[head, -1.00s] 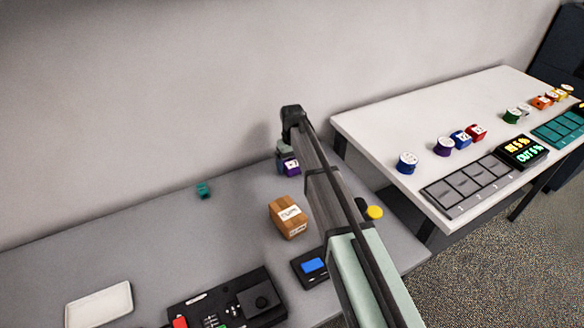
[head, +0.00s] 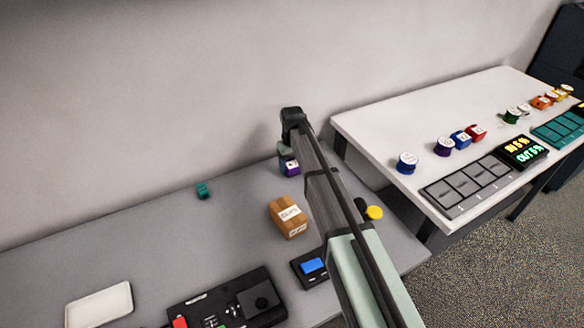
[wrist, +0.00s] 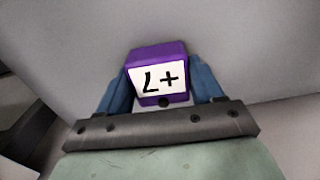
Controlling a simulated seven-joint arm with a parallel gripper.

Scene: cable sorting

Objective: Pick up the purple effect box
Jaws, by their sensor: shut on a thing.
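The purple effect box (wrist: 160,55) has a white label with black marks and a dark round spot below the label. It sits between the two blue fingers of my gripper (wrist: 162,88) in the wrist view, and the fingers press on its sides. In the head view the purple box (head: 291,168) shows as a small patch beside my arm, near the wall at the back of the grey table. My arm hides most of the gripper there. I cannot tell whether the box touches the table.
A cardboard box (head: 288,217), a teal block (head: 203,191), a white tray (head: 99,304), a black device (head: 225,302) and a blue-buttoned pedal (head: 312,266) are on the grey table (head: 150,245). A yellow round thing (head: 374,212) is right of my arm. A white table (head: 400,120) stands right.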

